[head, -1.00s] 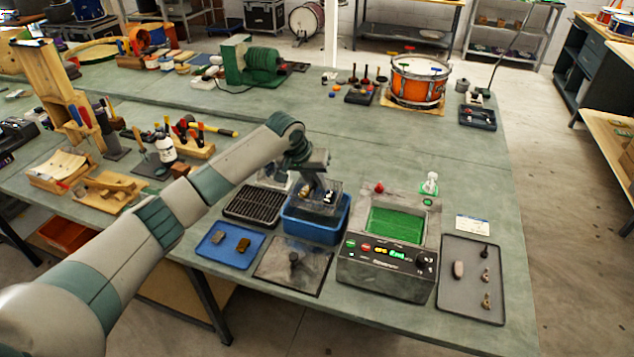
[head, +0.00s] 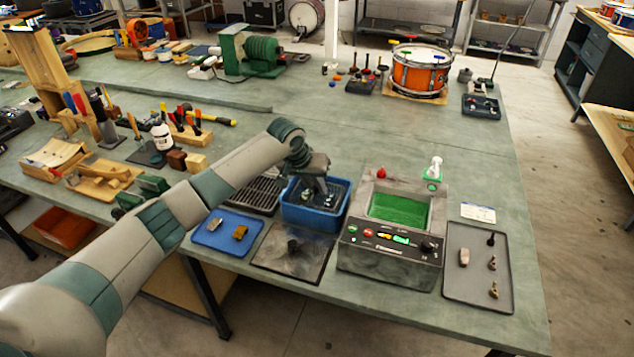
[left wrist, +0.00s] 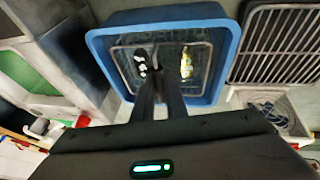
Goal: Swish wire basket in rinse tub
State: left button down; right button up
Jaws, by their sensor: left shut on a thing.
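The rinse tub (head: 313,220) is a blue open box on the green bench; it also shows in the left wrist view (left wrist: 97,50). The wire basket (head: 335,190) sits low inside the tub, with several small metal parts in it. In the left wrist view the basket (left wrist: 205,80) shows within the tub's walls, with dark and bright parts inside. My left gripper (head: 318,192) reaches down into the tub from above and is shut on the basket. In the left wrist view its fingers (left wrist: 167,78) point into the tub; their grip point is hard to make out. My right gripper is not in view.
A grey machine (head: 390,261) with a green-filled basin stands right of the tub. A black drying rack (head: 255,193) is to its left. A blue tray (head: 212,239), a dark mat (head: 285,266) and a grey tray (head: 480,285) lie nearby.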

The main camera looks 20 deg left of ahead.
pick_arm(q)
jog(key=shift+f, duration=0.9)
jog(key=shift+r+p, duration=0.6)
jog(key=shift+r, duration=0.05)
jog(key=shift+r+p, duration=0.45)
jog(key=shift+p, duration=0.1)
jog(key=shift+f, duration=0.15)
jog(key=shift+f, duration=0.15)
jog(key=shift+f+b, duration=0.3)
jog(key=shift+f, duration=0.5)
